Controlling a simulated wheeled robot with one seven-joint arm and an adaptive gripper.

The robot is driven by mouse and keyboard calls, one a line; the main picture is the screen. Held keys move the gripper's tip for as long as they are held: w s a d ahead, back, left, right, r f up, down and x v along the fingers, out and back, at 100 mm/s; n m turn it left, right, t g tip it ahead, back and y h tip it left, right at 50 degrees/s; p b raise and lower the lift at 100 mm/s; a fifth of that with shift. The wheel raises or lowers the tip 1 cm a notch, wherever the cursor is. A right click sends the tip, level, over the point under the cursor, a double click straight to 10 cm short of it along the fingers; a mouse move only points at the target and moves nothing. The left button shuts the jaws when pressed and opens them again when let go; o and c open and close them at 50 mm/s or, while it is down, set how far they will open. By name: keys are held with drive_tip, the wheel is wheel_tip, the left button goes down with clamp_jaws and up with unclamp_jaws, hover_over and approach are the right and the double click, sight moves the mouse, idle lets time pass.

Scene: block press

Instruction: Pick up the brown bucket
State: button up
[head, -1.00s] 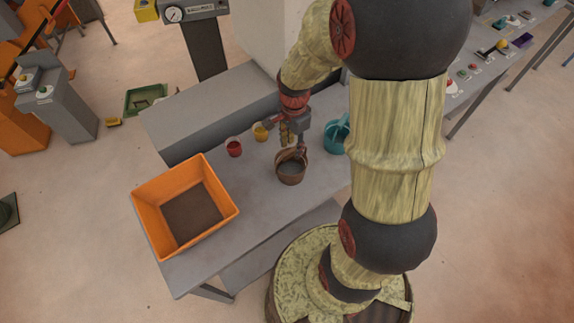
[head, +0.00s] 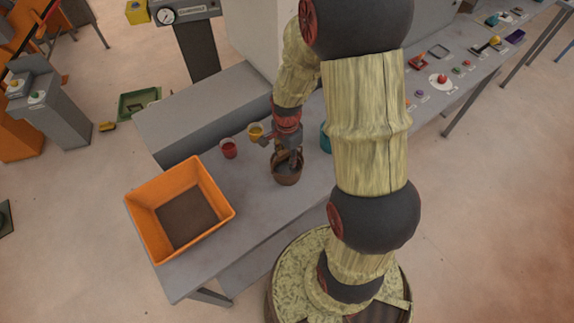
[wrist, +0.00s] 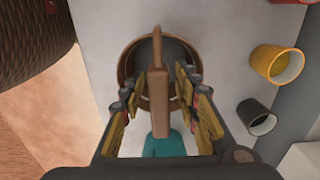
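The brown bucket (head: 286,180) stands on the grey table (head: 240,215) in the head view, right of the orange crate. In the wrist view the brown bucket (wrist: 127,62) is seen from above. Its raised handle (wrist: 158,85) crosses the middle of the picture. My gripper (head: 289,160) is over the bucket, pointing down. In the wrist view my gripper (wrist: 158,88) is open, with one finger on each side of the handle and gaps between. My gripper hides part of the bucket's far side in the head view.
An orange crate (head: 225,200) stands to the left. A red cup (head: 229,149) and a yellow cup (head: 255,131) stand behind the bucket. A teal bucket (head: 325,140) is partly hidden by my arm. A black cup (wrist: 257,115) shows in the wrist view.

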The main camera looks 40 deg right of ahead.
clamp_jaws()
idle(0.9)
